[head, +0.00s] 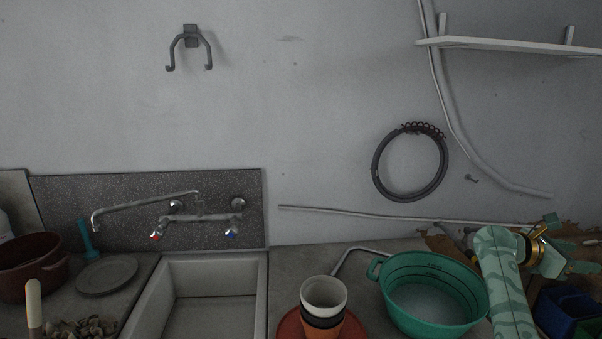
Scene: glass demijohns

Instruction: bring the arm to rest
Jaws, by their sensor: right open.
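My right arm, pale green with a darker pattern, comes up from the bottom edge at the right and bends over beside the green basin. Its gripper (563,256), past a gold-coloured ring, points to the right over the cluttered end of the counter. It is open, and I see nothing held in it. The fingers are small and hard to make out against the clutter. My left gripper is not in view. No glass demijohn shows.
A green basin (436,319) stands just left of my right arm. Stacked cups (324,292) stand on a red dish left of it. Blue bins (562,312) are at the lower right. A sink (210,318) is at left. A shelf (510,45) juts from the wall at upper right.

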